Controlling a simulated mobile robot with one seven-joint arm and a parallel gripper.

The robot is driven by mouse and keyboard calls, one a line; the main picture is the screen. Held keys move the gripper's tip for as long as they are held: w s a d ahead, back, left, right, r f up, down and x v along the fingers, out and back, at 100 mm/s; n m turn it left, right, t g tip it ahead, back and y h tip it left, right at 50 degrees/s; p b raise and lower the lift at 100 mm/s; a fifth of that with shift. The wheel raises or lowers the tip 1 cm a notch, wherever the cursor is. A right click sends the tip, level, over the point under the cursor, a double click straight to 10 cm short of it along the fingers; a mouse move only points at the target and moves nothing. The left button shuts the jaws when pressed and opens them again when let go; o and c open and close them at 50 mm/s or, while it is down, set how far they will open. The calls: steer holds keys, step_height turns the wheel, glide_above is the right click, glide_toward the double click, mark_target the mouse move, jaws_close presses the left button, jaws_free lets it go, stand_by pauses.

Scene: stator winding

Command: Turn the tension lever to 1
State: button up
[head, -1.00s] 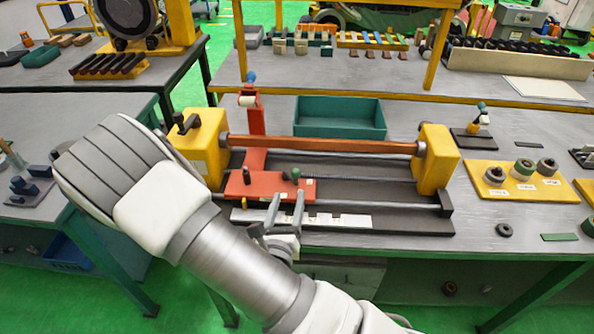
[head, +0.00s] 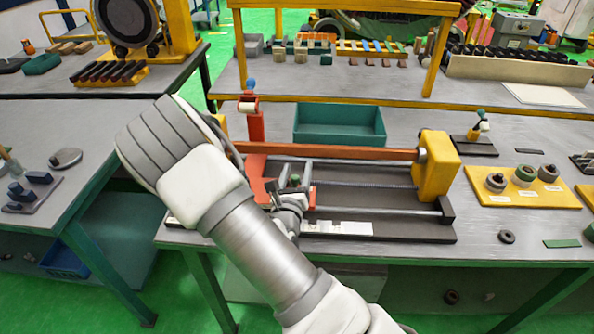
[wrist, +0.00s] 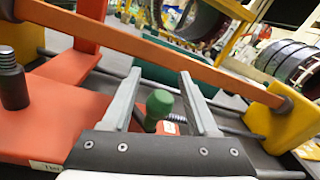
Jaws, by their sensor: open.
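A lever with a green knob (head: 295,180) stands on the red carriage (head: 255,170) of the winding machine. In the wrist view the green knob (wrist: 159,104) rises between my two fingers, with a gap on each side and no visible contact. My gripper (head: 296,170) is open and empty, its fingers reaching past the knob; its fingertips also show in the wrist view (wrist: 157,78). My gripper's black palm hides the lever's lower part. The carriage label is partly cut off, and no setting of 1 can be read.
A long orange-brown bar (head: 330,152) spans the machine behind the carriage, ending at a yellow block (head: 436,165). A black threaded post (wrist: 12,80) stands on the carriage to the left. A green tray (head: 340,124) lies behind.

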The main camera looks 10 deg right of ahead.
jaws_close()
steer(key=shift+s+a+m+h, duration=0.1)
steer(key=shift+m+h, duration=0.2)
steer(key=shift+h, duration=0.1)
steer(key=m+g+h, duration=0.1)
steer(key=g+h, duration=0.1)
steer(key=m+h+p, duration=0.1)
steer(key=shift+s+a+m+g+h, duration=0.2)
steer(key=shift+s+m+g+h, duration=0.1)
steer(key=shift+g+h, duration=0.1)
steer(key=shift+s+a+m+g+h, duration=0.1)
steer(key=shift+s+m+g+h, duration=0.05)
steer(key=shift+m+g+h, duration=0.7)
steer(key=shift+s+a+m+g+h, duration=0.1)
steer(key=shift+a+m+g+h, duration=0.05)
steer(key=shift+m+g+h, duration=0.65)
steer(key=shift+s+a+m+g+h, duration=0.15)
steer(key=shift+m+g+h, duration=0.4)
steer(key=shift+g, duration=0.5)
steer(key=shift+m+g, duration=0.3)
jaws_free()
